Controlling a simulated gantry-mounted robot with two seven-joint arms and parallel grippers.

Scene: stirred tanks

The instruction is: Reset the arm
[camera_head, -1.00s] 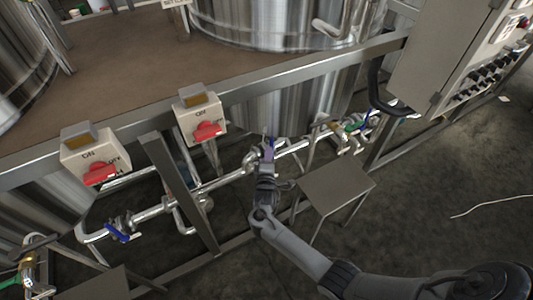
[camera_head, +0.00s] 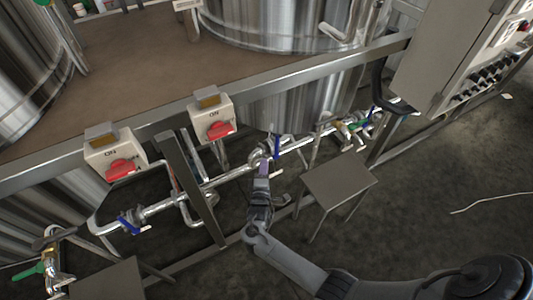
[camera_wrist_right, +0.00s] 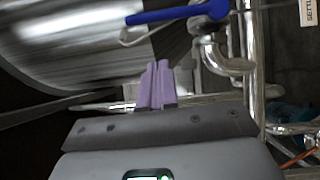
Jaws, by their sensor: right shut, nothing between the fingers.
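My right gripper (camera_head: 263,170) is in the middle of the head view, in front of the steel pipe under the tank. Its purple fingers are together with nothing between them; they also show in the right wrist view (camera_wrist_right: 157,86). A valve with a blue handle (camera_head: 277,147) is on the pipe just beyond the fingertips. In the right wrist view the blue handle (camera_wrist_right: 180,14) lies across the top, apart from the fingers. My right arm reaches in from the lower right. My left gripper is not in view.
Two boxes with red switches (camera_head: 124,168) (camera_head: 219,130) hang on the frame rail. A small grey stand (camera_head: 338,186) is right of my gripper. A control cabinet (camera_head: 446,55) is at upper right. Other valves sit along the pipe. Floor at right is mostly clear.

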